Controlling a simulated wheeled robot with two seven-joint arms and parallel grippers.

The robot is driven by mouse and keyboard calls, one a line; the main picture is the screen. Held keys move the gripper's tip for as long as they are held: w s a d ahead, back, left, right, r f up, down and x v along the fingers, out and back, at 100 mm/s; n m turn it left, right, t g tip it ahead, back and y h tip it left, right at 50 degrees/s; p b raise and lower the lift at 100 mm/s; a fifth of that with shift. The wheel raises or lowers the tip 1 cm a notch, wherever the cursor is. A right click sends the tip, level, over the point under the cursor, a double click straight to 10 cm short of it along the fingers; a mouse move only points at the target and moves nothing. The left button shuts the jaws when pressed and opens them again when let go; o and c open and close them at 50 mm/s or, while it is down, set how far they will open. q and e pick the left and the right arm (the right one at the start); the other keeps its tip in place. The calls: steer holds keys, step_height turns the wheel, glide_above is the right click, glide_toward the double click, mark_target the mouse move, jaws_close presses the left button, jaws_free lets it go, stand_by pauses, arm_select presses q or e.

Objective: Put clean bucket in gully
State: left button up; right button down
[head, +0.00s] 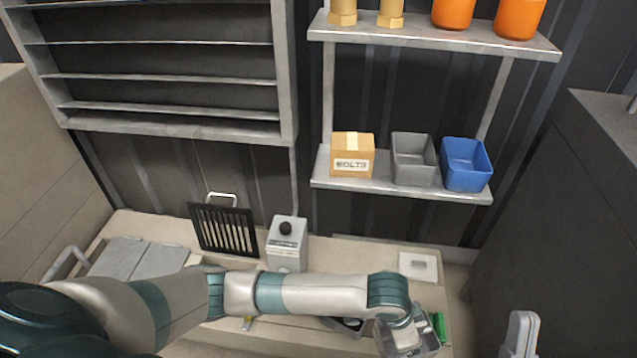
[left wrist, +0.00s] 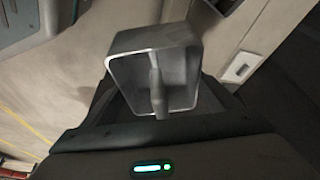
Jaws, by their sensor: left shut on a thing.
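My left arm reaches across the head view from the left. Its gripper (head: 402,322) is shut on a grey metal bucket (head: 425,338) at the bottom right of the bench. The bucket fills the middle of the left wrist view (left wrist: 125,72), its open mouth facing the camera, and a grey bar shows inside it. A dark opening (head: 347,325), perhaps the gully, is partly hidden under my forearm. A black slotted grate (head: 225,230) stands upright against the back wall.
A grey box with a black knob (head: 287,245) stands on the bench behind my arm. A pale plate (head: 418,266) lies on the right. A green item (head: 438,325) is beside the bucket. The shelf holds a bolts box (head: 352,155), a grey bin (head: 413,160) and a blue bin (head: 465,165).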

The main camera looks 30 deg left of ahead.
arm_select(q)
steer(key=w+a+r+n+y, duration=0.1)
steer(key=w+a+r+n, duration=0.1)
steer(key=a+r, duration=0.5)
steer(key=w+a+r+n+t+y, duration=0.1)
steer(key=w+a+r+n, duration=0.2)
steer(key=r, duration=0.8)
steer(key=w+a+r+n+y, duration=0.1)
steer(key=w+a+r+n, duration=0.2)
steer(key=a+r, duration=0.6)
steer(key=a+n, duration=0.2)
steer(key=a, duration=0.1)
steer(key=shift+t+y, duration=0.3)
steer(key=shift+t, duration=0.1)
steer(key=shift+a, duration=0.15)
